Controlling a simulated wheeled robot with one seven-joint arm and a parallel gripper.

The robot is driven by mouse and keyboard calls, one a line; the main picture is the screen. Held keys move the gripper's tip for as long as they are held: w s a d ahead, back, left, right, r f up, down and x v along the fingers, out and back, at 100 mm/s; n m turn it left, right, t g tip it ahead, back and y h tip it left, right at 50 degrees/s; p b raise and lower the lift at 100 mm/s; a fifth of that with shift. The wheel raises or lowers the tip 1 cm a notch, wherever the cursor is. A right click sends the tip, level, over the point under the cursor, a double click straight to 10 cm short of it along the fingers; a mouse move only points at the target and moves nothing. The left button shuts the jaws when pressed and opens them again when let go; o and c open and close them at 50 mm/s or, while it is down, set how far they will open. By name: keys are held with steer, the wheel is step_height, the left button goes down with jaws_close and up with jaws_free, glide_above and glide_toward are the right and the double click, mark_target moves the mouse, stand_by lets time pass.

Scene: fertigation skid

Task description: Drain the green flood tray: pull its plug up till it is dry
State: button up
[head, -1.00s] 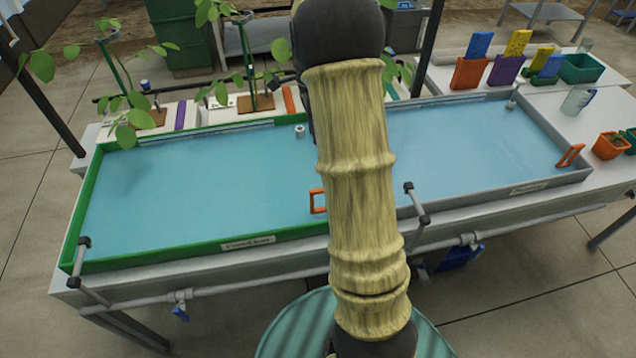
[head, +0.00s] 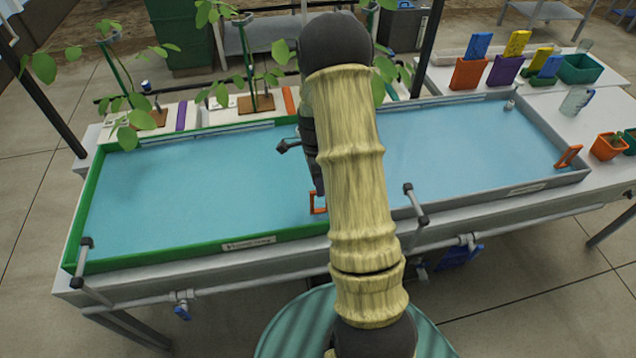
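The green flood tray (head: 170,253) lies on the left of the bench, with blue water across its floor. In the earlier frame its small white plug stands near the back edge, right of the middle. Now the plug is not visible, and my gripper (head: 286,147) is at about that spot. The gripper points left over the water, mostly hidden behind my arm. I cannot tell whether its fingers are open or hold the plug. An orange handle (head: 314,208) stands at the tray's right end, partly behind my arm.
A grey tray (head: 500,196) with blue water adjoins on the right, with its own white plug (head: 509,105) and orange handle (head: 568,157). Potted plants on stakes (head: 150,118) stand behind the green tray. Pipes with a blue valve (head: 182,312) run along the front.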

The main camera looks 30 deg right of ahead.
steer(key=shift+s+f, duration=0.1)
steer(key=shift+f, duration=0.35)
jaws_close()
steer(key=shift+r+p, duration=1.2)
steer(key=shift+r, duration=0.6)
jaws_free()
steer(key=shift+a, duration=0.1)
